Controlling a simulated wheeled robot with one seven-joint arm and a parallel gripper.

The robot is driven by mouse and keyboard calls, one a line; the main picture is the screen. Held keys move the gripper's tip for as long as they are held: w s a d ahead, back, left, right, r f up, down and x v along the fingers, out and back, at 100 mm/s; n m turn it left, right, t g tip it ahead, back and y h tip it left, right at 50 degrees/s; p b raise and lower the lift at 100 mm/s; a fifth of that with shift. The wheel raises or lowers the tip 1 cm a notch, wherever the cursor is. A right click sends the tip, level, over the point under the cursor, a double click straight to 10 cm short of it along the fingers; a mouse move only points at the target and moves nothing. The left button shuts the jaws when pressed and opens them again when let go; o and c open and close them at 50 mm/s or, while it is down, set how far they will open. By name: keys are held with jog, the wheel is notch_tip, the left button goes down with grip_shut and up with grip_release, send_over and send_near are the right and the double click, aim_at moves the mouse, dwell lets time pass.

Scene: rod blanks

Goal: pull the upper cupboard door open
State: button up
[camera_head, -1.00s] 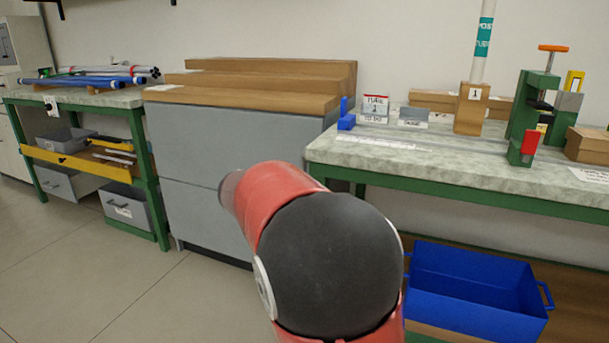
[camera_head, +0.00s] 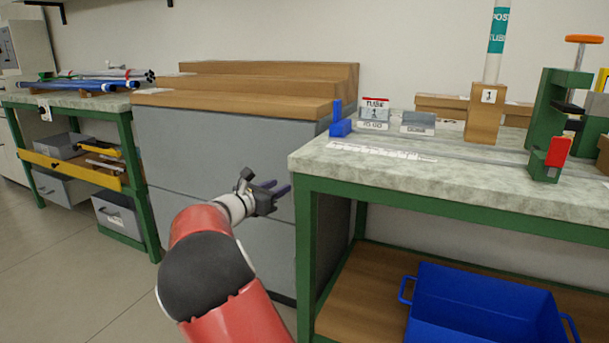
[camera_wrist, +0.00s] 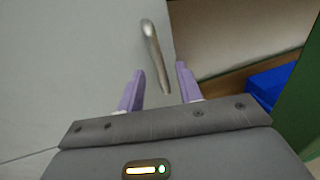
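The grey cupboard has an upper door (camera_head: 200,150) above a lower door, with a seam between them. The upper door looks flush. My gripper (camera_head: 277,188) is in front of it near its right side. In the wrist view, a metal bar handle (camera_wrist: 153,50) stands on the grey door face (camera_wrist: 75,65). My gripper's two purple fingers (camera_wrist: 159,82) are spread apart, with the near end of the handle between their tips in the picture. I see no contact, and the depth gap is unclear. In the head view the handle cannot be made out.
A green-framed bench (camera_head: 308,250) stands close to the right of the cupboard. A blue crate (camera_head: 490,300) is on its lower shelf and shows in the wrist view (camera_wrist: 270,82). Another bench (camera_head: 143,180) is at the left. The floor (camera_head: 60,260) at front left is clear.

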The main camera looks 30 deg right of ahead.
aim_at(292, 177)
jog(key=x, duration=0.8)
jog(key=shift+w+r, duration=0.1)
jog(key=shift+w, duration=0.3)
grip_shut()
